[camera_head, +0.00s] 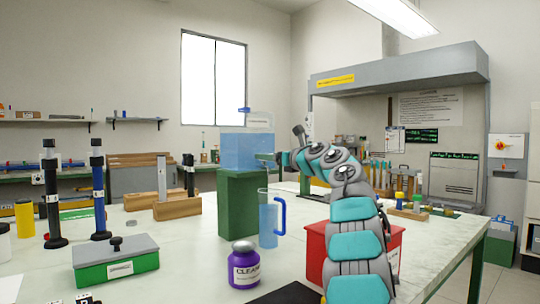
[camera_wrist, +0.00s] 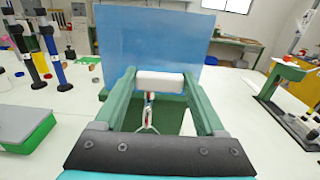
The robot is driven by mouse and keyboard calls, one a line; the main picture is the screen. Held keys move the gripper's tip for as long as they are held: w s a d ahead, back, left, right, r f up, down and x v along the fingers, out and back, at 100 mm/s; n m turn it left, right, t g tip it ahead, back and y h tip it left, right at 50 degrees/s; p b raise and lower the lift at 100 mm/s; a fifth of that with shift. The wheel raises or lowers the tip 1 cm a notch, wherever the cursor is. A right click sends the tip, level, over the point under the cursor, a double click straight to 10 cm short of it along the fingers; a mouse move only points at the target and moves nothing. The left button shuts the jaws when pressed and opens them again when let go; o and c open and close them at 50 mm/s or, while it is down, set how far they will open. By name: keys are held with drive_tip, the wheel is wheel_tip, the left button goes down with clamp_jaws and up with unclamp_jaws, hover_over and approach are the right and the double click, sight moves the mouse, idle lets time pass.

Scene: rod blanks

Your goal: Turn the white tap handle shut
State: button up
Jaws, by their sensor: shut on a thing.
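The white tap handle (camera_wrist: 160,82) lies crosswise between the green fingers of my gripper (camera_wrist: 159,78) in the wrist view, and they are shut on it. A red and metallic tap part (camera_wrist: 149,108) shows below the handle. Behind it is the blue-filled clear tank (camera_wrist: 150,35), which stands on a green block (camera_head: 242,205) in the head view. There my gripper (camera_head: 266,157) reaches the tank (camera_head: 247,150) from the right, and the handle is hidden. A clear jug with a blue handle (camera_head: 269,220) stands below my gripper. I cannot tell whether water is flowing.
A purple jar (camera_head: 244,265) stands in front of the jug. A red box (camera_head: 316,255) is partly behind my arm. A green and grey case (camera_head: 116,258) and two upright rods (camera_head: 99,190) stand left. Some white tabletop (camera_head: 185,250) between case and jar is clear.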

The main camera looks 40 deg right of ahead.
drive_tip(key=shift+r, duration=0.1)
idle(0.3)
drive_tip(key=o, duration=1.1)
drive_tip(key=s+b, duration=0.1)
drive_tip(key=s, duration=0.1)
drive_tip(key=s+b, duration=0.1)
drive_tip(key=s, duration=0.2)
drive_tip(key=s+b, duration=0.1)
drive_tip(key=s, duration=0.1)
drive_tip(key=shift+s+a+b, duration=0.3)
drive_tip(key=shift+s+a, duration=0.1)
